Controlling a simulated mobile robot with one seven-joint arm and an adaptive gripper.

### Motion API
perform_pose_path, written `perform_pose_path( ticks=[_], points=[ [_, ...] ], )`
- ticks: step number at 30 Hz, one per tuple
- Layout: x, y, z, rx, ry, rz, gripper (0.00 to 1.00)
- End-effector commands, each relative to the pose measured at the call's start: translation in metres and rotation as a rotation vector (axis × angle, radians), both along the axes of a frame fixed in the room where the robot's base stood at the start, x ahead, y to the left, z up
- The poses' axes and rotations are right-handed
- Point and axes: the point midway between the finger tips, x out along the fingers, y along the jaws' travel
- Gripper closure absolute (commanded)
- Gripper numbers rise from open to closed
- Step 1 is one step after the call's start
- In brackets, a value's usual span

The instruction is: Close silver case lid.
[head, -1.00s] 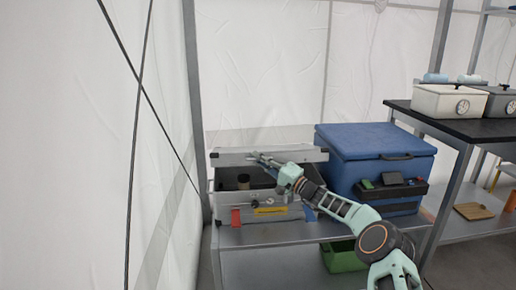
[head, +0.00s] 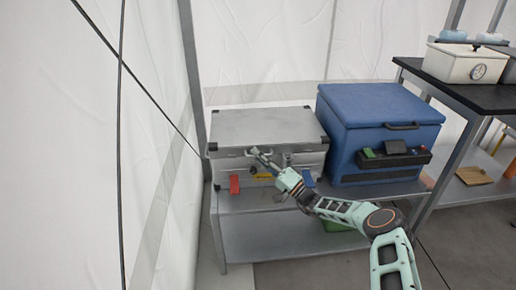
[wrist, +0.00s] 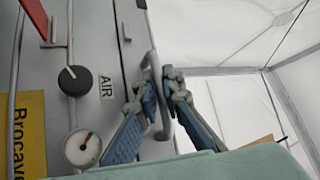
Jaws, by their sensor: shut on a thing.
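The silver case (head: 308,163) stands on the left of a grey metal shelf. Its lid (head: 265,125) lies about flat over the case body, with black corners, and the inside is hidden. I cannot tell whether a thin gap is left at the front. My gripper (head: 257,153) is at the lid's front edge. In the wrist view my gripper (wrist: 157,92) is shut on the case's metal handle (wrist: 154,65), with a finger on each side. The case front shows a black knob (wrist: 75,80), a gauge (wrist: 82,148) and a yellow label (wrist: 27,135).
A blue cooler (head: 375,125) stands close to the right of the case. A red tag (head: 235,184) is at the case's lower front. A green bin (head: 337,226) sits below. A black-topped table (head: 470,95) with a white box (head: 465,62) is at right.

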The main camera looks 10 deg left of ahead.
Motion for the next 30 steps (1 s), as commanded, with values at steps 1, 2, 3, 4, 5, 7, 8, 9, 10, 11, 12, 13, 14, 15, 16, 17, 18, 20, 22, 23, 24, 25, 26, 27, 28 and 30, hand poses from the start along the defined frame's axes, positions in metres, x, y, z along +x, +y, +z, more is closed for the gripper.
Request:
perform_pose_path(
  ticks=[1,2,3,4,5,7,8,9,10,11,12,13,14,15,16,17,18,20,22,23,24,25,26,27,28,30],
  points=[
    [-0.004,-0.001,-0.008,-0.005,0.008,0.005,1.0],
    [-0.004,-0.001,-0.009,-0.005,0.008,0.004,1.0],
    [-0.004,-0.001,-0.01,-0.006,0.009,0.005,1.0],
    [-0.004,-0.001,-0.01,-0.006,0.009,0.005,1.0],
    [-0.004,-0.001,-0.011,-0.007,0.01,0.006,1.0],
    [-0.005,-0.001,-0.012,-0.009,0.01,0.006,1.0],
    [-0.005,-0.001,-0.012,-0.01,0.011,0.007,1.0],
    [-0.005,-0.001,-0.012,-0.01,0.011,0.007,1.0],
    [-0.005,0.0,-0.013,-0.01,0.011,0.007,1.0],
    [-0.005,0.0,-0.013,-0.011,0.011,0.006,0.91],
    [-0.005,0.0,-0.013,-0.011,0.011,0.007,0.87],
    [-0.005,0.0,-0.013,-0.012,0.012,0.007,0.84],
    [-0.005,0.0,-0.013,-0.011,0.011,0.007,0.84],
    [-0.005,0.0,-0.012,-0.011,0.01,0.006,0.84],
    [-0.004,0.0,-0.012,-0.011,0.01,0.006,0.84],
    [-0.004,0.0,-0.011,-0.01,0.01,0.005,0.84],
    [-0.004,0.0,-0.01,-0.01,0.009,0.005,0.84],
    [-0.003,0.0,-0.01,-0.009,0.009,0.004,0.84],
    [-0.003,0.0,-0.009,-0.009,0.008,0.003,0.84],
    [-0.003,0.0,-0.008,-0.008,0.007,0.003,0.84],
    [-0.003,0.0,-0.008,-0.008,0.008,0.003,0.84],
    [-0.003,-0.001,-0.008,-0.008,0.008,0.003,0.84],
    [-0.003,-0.002,-0.008,-0.007,0.007,0.001,0.84],
    [-0.004,-0.004,-0.009,-0.007,0.007,0.001,0.84],
    [-0.005,-0.006,-0.01,-0.007,0.007,0.001,0.84],
    [-0.008,-0.014,-0.014,-0.007,0.009,0.0,0.84]
  ],
)
